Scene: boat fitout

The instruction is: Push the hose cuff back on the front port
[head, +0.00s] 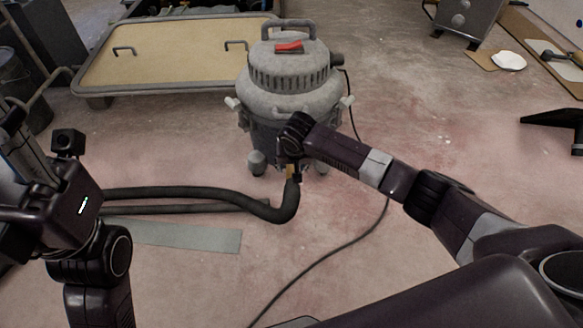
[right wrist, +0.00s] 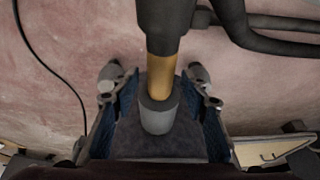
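The grey shop vacuum (head: 287,82) stands upright on the floor with a red switch on top. A thick black hose (head: 190,194) runs from the left and bends up towards its front. The tan hose cuff (head: 291,172) shows at the hose end; in the right wrist view it (right wrist: 161,75) runs between a black sleeve and a grey collar (right wrist: 158,116). My right gripper (right wrist: 160,88) has its fingers apart on either side of the cuff, with narrow gaps showing. The front port is not clearly visible; my right wrist covers that area. My left gripper's fingers are unclear at the left edge.
A thin black cable (head: 335,249) trails across the floor from the vacuum. A tan-topped platform (head: 170,62) stands behind on the left. A flat grey strip (head: 185,236) lies by the hose.

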